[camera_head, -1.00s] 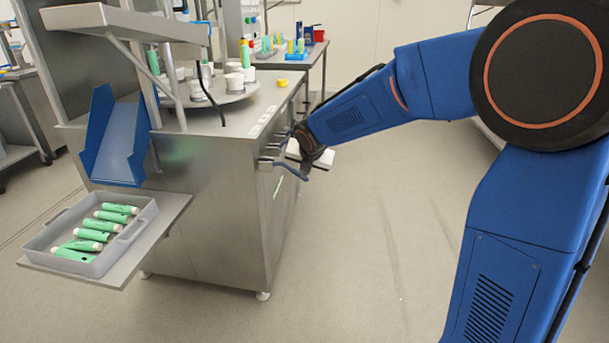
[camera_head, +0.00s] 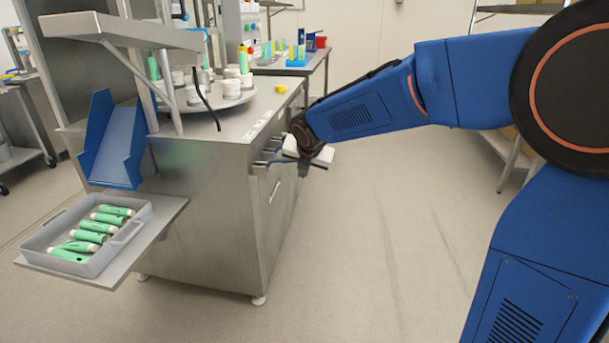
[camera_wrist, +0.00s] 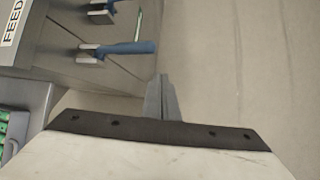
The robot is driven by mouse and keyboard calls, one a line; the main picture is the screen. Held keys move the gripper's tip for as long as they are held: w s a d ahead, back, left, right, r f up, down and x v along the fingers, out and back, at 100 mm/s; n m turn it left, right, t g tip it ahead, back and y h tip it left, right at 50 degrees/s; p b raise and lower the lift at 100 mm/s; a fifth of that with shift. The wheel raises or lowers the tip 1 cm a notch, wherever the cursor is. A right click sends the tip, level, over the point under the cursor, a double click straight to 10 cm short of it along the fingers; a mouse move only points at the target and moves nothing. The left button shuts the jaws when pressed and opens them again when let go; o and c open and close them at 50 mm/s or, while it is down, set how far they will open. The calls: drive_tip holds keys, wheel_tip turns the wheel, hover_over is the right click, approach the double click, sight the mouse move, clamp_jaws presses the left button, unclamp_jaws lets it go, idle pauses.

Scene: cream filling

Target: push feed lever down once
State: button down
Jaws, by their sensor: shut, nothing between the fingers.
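The metal filling machine (camera_head: 205,215) has short levers on its right side. In the wrist view a blue-handled lever (camera_wrist: 130,48) sticks out from the machine's side, with a second lever (camera_wrist: 103,8) above it in the picture. A label reading FEED (camera_wrist: 12,22) lies at the upper left; I cannot tell for sure which lever it marks. My gripper (camera_wrist: 161,98) is shut and empty, its fingertips just below and right of the blue handle's end in the picture, with a gap visible. In the head view my gripper (camera_head: 305,170) is beside the levers, partly hidden by my wrist.
A grey tray (camera_head: 122,238) of green tubes sits on the side shelf at the lower left. A blue chute (camera_head: 112,140) stands above it. A table (camera_head: 310,68) with small items is behind. The floor right of the machine is clear.

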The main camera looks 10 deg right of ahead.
drive_tip(key=s+d+r, duration=0.2)
drive_tip(key=s+r, duration=0.3)
drive_tip(key=r, duration=0.1)
drive_tip(key=shift+s+d, duration=0.15)
drive_tip(key=shift+s, duration=0.25)
drive_tip(key=s+d+f+m+g, duration=0.1)
drive_tip(key=s+d+m, duration=0.5)
drive_tip(key=s+m, duration=0.25)
drive_tip(key=s+d+m, duration=0.6)
drive_tip(key=s+m, duration=0.1)
drive_tip(key=s, duration=0.2)
drive_tip(key=s+d+f+m, duration=0.2)
drive_tip(key=s+f+m, duration=0.1)
drive_tip(key=s+m, duration=0.5)
drive_tip(key=s+d+f+m+g, duration=0.1)
drive_tip(key=s+f+m, duration=0.2)
drive_tip(key=s+m, duration=0.5)
drive_tip(key=shift+s+d+f, duration=0.35)
drive_tip(key=shift+s+f, duration=0.05)
drive_tip(key=shift+s, duration=0.2)
